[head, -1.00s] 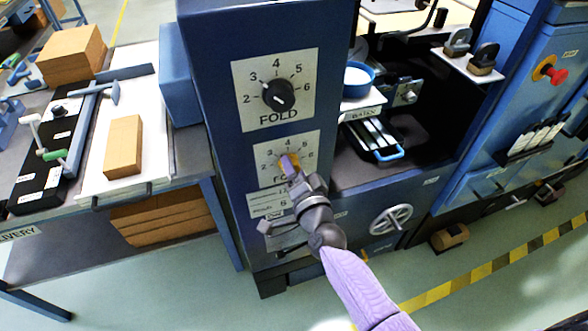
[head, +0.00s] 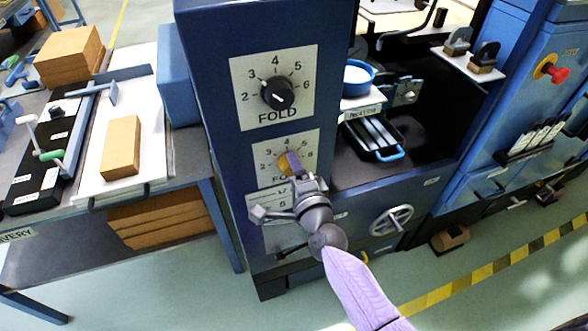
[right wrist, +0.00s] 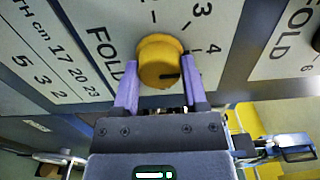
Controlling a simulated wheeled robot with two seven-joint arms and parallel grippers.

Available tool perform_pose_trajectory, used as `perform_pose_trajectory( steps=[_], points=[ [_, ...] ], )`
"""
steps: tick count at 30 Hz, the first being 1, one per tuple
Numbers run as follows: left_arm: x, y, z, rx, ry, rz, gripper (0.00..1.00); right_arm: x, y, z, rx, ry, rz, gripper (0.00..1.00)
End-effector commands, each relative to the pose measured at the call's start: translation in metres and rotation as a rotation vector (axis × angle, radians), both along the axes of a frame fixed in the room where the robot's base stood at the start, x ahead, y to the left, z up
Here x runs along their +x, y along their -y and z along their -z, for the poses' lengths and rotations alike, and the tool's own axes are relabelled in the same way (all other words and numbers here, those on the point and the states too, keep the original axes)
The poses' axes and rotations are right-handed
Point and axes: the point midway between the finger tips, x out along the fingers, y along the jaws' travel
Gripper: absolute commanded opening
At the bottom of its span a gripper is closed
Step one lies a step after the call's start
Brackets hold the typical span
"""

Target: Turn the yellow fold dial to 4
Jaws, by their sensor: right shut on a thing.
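The yellow fold dial (head: 285,165) sits on the lower white FOLD plate of the blue machine column. In the right wrist view the dial (right wrist: 157,58) sits between the two purple fingers (right wrist: 159,85). A dark mark on its face points right, on the side of the printed 4; a finger partly covers that side, so the exact number is unclear. My left gripper is not in view.
A black FOLD dial (head: 278,93) is on the upper plate (head: 305,60), just above. A handwheel (head: 391,219) and a tray with a blue handle (head: 375,137) are to the right. A delivery table (head: 187,160) with cardboard stands at the left.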

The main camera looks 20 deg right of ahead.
Motion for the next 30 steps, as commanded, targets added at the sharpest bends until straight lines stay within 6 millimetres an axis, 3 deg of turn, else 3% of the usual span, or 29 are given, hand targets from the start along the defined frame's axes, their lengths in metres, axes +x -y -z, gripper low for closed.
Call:
perform_pose_trajectory(
  steps=[12, 13, 18, 26, 30],
  points=[
    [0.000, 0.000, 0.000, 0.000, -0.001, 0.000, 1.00, 0.001, 0.000, -0.002, 0.006, 0.005, 0.002, 0.00],
    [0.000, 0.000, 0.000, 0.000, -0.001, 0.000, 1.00, 0.001, 0.000, -0.002, 0.006, 0.005, 0.002, 0.58],
    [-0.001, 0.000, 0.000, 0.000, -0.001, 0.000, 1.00, 0.000, 0.000, -0.001, 0.006, 0.003, 0.001, 0.90],
    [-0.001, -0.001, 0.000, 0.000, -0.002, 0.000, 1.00, -0.001, 0.000, -0.001, 0.005, 0.001, 0.001, 0.90],
    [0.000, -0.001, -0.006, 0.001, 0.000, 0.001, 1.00, -0.018, 0.001, -0.001, 0.005, 0.000, 0.001, 0.90]
  ],
)
